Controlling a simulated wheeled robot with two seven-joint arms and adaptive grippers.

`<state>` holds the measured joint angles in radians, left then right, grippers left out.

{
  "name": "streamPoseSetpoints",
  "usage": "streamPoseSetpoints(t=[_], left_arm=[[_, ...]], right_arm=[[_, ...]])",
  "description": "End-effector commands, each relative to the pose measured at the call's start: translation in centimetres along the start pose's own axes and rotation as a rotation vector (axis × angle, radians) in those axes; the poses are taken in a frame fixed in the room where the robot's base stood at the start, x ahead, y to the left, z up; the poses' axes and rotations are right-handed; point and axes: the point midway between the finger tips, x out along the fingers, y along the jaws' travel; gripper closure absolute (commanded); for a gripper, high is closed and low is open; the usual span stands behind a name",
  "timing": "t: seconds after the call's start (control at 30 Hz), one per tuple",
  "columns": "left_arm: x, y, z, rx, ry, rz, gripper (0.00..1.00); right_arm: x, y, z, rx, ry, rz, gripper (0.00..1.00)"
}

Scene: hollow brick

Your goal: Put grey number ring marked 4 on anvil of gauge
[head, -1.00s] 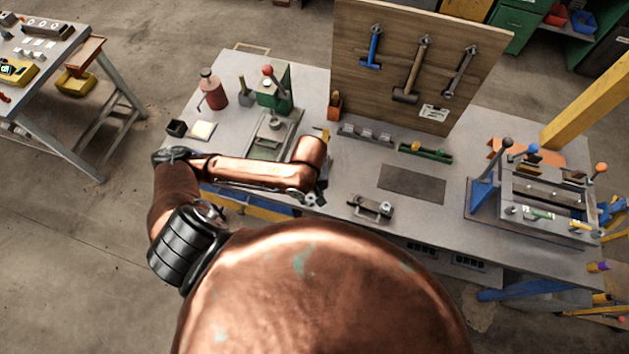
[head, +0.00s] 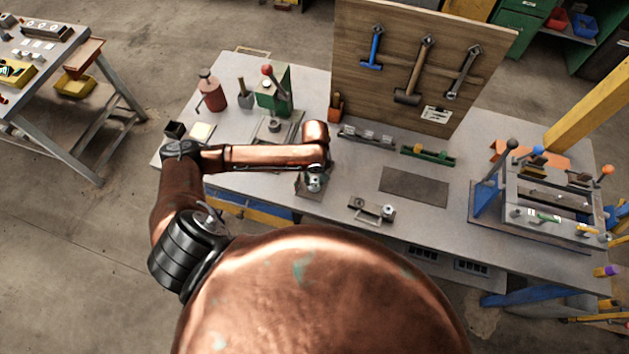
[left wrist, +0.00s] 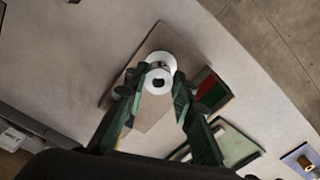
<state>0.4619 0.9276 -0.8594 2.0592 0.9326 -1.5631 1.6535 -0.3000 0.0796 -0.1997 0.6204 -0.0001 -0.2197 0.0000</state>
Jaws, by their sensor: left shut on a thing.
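My left gripper (head: 315,185) is over the front of the bench, left of the middle. In the left wrist view its two green fingers (left wrist: 158,95) are shut on a small pale ring (left wrist: 158,81) with a dark hole. I cannot read a number on it. Just beyond the ring is a round white disc or post (left wrist: 160,62) above a brownish square plate (left wrist: 140,50), which looks like the gauge base. I cannot tell whether ring and post touch. In the head view the plate (head: 302,188) is partly hidden by my gripper. My right gripper is not in view.
A small metal fixture with a round knob (head: 372,211) stands right of my gripper. A green press with a red knob (head: 274,90) is behind it. A dark mat (head: 414,187) is clear. A blue-handled fixture (head: 540,205) stands at right, a tool board (head: 412,60) behind.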

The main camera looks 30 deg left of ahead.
Motion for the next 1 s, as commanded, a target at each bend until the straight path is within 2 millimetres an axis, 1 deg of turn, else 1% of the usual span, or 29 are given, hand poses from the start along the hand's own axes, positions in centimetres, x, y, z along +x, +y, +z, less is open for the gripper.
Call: streamPoseSetpoints(t=[0.03, 0.13, 0.47, 0.5, 0.73, 1.0], left_arm=[[0.8, -0.1, 0.1, -0.001, -0.002, -0.003, 1.0], [1.8, -0.1, 0.0, -0.001, 0.0, -0.001, 1.0], [2.1, -0.1, 0.1, -0.001, -0.001, -0.001, 1.0], [2.1, -0.1, 0.0, -0.001, 0.0, -0.001, 0.74], [2.1, -0.1, 0.0, 0.0, 0.0, -0.001, 0.59], [2.0, -0.1, 0.0, 0.0, 0.001, -0.001, 0.59]], right_arm=[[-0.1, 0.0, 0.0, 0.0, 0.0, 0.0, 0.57], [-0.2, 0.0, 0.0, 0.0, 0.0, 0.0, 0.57], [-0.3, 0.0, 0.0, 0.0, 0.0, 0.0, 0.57], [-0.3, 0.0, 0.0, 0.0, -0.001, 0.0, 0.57], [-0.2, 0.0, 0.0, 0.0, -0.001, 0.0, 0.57], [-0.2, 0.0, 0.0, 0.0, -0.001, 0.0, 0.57]])
